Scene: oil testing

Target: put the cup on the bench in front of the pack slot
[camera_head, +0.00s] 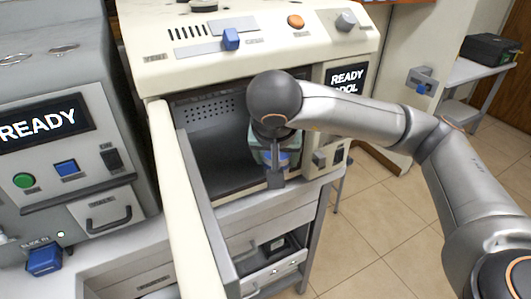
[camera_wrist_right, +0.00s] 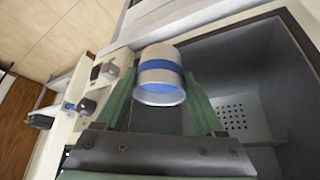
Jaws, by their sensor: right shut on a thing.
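The cup (camera_wrist_right: 160,78) is a silver cylinder with a blue band. In the right wrist view it sits between the two green fingers of my right gripper (camera_wrist_right: 158,100), which is shut on it. In the head view my right gripper (camera_head: 275,168) is at the mouth of the open chamber (camera_head: 210,150) of the cream machine; the arm and hand hide most of the cup there. A blue block (camera_head: 45,259) sits at the lower front of the grey machine, by a slide label; I cannot tell whether this is the pack slot. My left gripper is not in view.
The cream machine's door (camera_head: 180,210) stands open to the left of the chamber. The grey machine (camera_head: 60,110) shows READY. A pale bench surface (camera_head: 110,255) lies in front of it. An open drawer (camera_head: 262,270) is below the chamber. Tiled floor is at the right.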

